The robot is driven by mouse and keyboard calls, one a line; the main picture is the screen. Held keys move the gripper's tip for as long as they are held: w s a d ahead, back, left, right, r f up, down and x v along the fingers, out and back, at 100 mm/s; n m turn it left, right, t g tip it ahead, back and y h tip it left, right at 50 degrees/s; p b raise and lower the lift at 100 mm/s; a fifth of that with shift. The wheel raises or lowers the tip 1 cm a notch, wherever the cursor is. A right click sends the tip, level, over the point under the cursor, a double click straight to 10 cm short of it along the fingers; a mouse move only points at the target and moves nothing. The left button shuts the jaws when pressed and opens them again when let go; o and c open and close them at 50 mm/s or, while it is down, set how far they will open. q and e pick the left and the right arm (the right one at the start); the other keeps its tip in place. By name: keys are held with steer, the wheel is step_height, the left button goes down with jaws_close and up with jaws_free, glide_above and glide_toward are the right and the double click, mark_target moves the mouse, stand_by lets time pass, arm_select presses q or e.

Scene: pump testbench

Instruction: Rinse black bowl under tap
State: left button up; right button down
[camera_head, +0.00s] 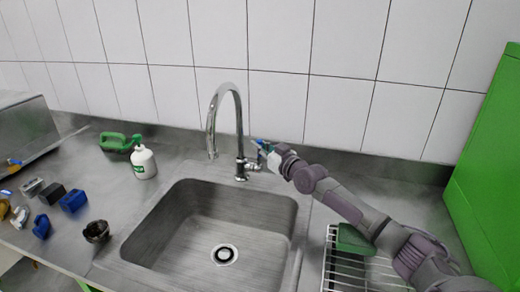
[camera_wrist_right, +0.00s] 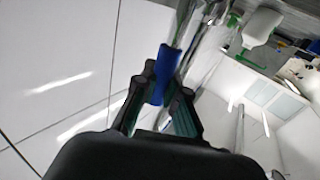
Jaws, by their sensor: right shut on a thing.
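The tap (camera_head: 238,130) is a tall chrome gooseneck behind the sink (camera_head: 262,208), and no water shows below its spout. My right gripper (camera_head: 264,150) is at the lever on the right side of the tap. In the right wrist view, my right gripper (camera_wrist_right: 160,92) is shut on the blue tap handle (camera_wrist_right: 167,62), which sits between its two fingers. The black bowl (camera_head: 96,231) is small and dark and stands on the counter, left of the sink. My left gripper is not in view.
Several small blocks, including a blue one (camera_head: 73,200), lie at the left. A green sponge-like block (camera_head: 354,240) lies on the wire rack (camera_head: 342,272) at the right. The sink is empty.

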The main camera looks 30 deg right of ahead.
steer(key=shift+s+a+n, duration=0.2)
steer(key=shift+a+n, duration=0.05)
steer(key=shift+n, duration=0.05)
steer(key=c, duration=1.2)
jaws_free()
steer(key=s+d+f, duration=0.1)
steer(key=s, duration=1.1)
steer(key=shift+d, duration=0.25)
